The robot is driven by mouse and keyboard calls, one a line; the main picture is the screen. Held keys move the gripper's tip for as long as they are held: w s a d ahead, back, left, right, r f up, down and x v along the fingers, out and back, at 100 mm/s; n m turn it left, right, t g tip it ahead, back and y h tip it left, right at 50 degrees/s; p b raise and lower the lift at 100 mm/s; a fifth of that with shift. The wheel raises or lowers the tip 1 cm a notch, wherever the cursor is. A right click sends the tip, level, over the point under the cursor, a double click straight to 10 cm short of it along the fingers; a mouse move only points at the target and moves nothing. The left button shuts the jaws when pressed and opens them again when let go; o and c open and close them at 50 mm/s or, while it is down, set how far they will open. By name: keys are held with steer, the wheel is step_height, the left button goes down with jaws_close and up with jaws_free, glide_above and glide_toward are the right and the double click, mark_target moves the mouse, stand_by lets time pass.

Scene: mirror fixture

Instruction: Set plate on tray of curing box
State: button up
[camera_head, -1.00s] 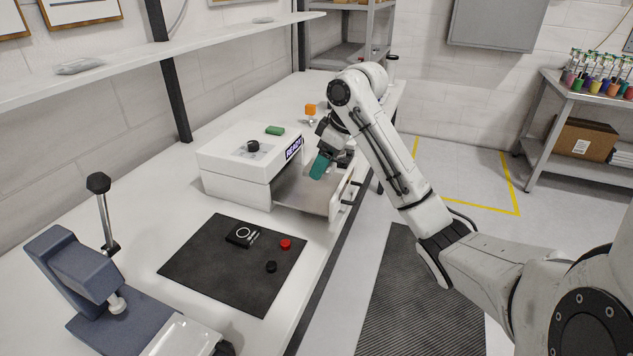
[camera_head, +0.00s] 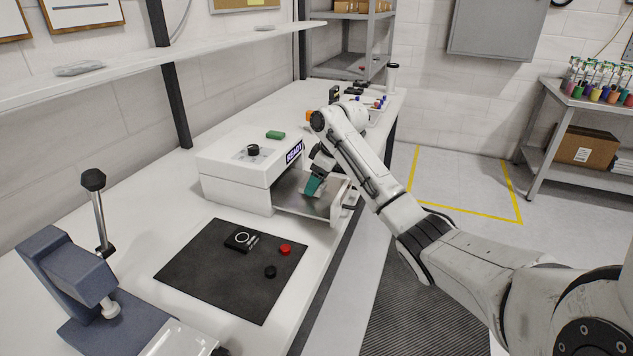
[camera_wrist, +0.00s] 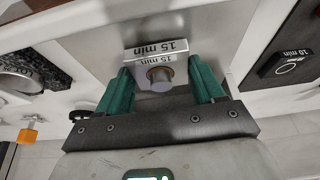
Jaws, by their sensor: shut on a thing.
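The curing box (camera_head: 250,165) is white with a READY display, and its tray (camera_head: 290,203) is pulled out to the right. My gripper (camera_head: 314,186) has teal fingers and is over the tray, low down. In the wrist view my gripper (camera_wrist: 162,82) is shut on a small metallic plate (camera_wrist: 150,49) with "15 min" lettering and a round knob. The grey tray surface (camera_wrist: 95,50) lies behind the plate. I cannot tell whether the plate touches the tray. In the head view the plate is hidden by the fingers.
A dark mat (camera_head: 205,275) lies in front of the box, bearing a black block (camera_head: 240,240), a red knob (camera_head: 285,249) and a black knob (camera_head: 270,271). The block reads "10 min" in the wrist view (camera_wrist: 288,60). A blue press (camera_head: 70,265) stands at the left.

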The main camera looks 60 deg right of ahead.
steer(key=shift+f, duration=0.35)
steer(key=o, duration=1.1)
steer(key=shift+f, duration=0.15)
steer(key=shift+o, duration=0.2)
steer(key=v, duration=1.2)
